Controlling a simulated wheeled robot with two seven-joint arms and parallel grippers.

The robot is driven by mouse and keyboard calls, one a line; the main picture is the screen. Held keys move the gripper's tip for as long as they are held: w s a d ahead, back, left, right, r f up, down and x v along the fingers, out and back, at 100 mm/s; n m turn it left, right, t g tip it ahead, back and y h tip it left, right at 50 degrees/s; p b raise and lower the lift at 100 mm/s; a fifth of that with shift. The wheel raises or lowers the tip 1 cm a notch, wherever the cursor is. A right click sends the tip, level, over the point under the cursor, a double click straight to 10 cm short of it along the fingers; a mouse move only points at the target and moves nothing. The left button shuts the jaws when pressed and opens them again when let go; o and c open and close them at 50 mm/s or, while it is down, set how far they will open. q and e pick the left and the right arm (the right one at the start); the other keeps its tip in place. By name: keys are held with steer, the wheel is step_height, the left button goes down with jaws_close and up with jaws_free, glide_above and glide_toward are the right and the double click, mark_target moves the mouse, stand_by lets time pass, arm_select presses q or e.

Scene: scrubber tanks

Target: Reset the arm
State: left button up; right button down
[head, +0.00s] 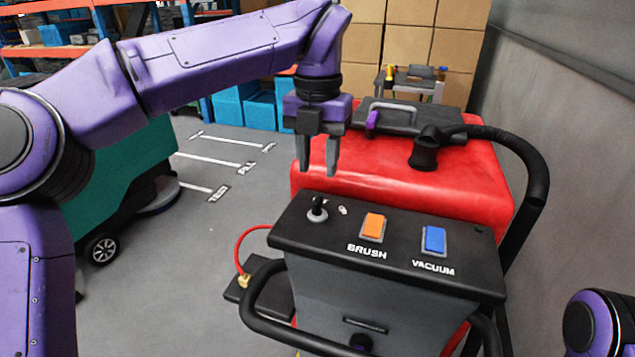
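My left arm reaches in from the left, and its gripper (318,172) hangs with its fingers pointing down. The two fingers are apart with nothing between them, so it is open and empty. It shows above the left end of the black control panel (300,238) of a red scrubber (455,190). Below the fingertips in the picture is a small black knob or lever (317,207) on the panel. Of my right arm only a purple and black part shows at the lower right; its gripper is out of view.
The panel has an orange BRUSH switch (373,227) and a blue VACUUM switch (434,240). A black hose (525,170) curves along the right side, near a grey wall (570,150). A green scrubber (125,200) stands left, and marked floor lies between. Cardboard boxes (410,40) stand behind.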

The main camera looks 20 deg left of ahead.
arm_select(q)
steer(key=shift+r, duration=1.6)
